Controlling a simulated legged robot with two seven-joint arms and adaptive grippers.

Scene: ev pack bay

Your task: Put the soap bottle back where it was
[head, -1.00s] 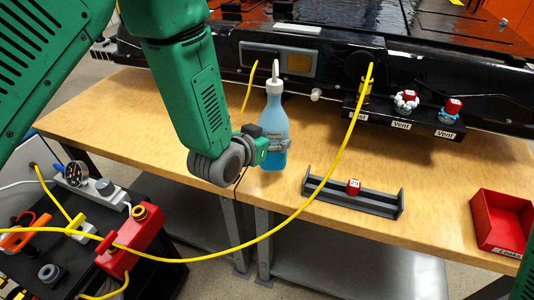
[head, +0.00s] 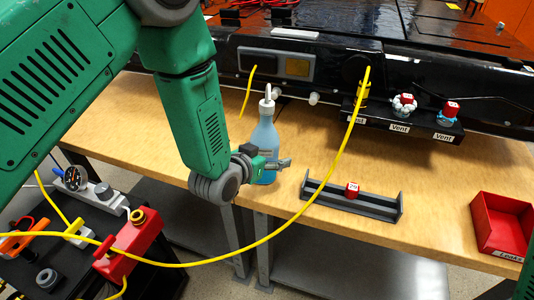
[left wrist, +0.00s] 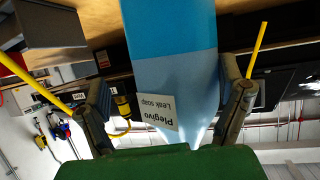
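The soap bottle (head: 265,140), light blue with a white spray top, stands upright on the wooden table close to its front edge. My left gripper (head: 276,164) is at the bottle's lower half, coming in from the left, with one finger showing past the bottle's right side. In the left wrist view the bottle (left wrist: 172,50) is between the two fingers, its "Leak soap" label upside down. The fingers are spread, with a small gap between them and the bottle. The bottle's base is partly hidden by the gripper. My right gripper is not in view.
A dark tray (head: 325,193) with a red numbered cube (head: 352,189) lies right of the bottle. A red bin (head: 487,230) is at the table's right. A yellow cable (head: 325,203) hangs in front. The black battery pack (head: 330,60) is behind. Bare table (head: 215,125) shows between.

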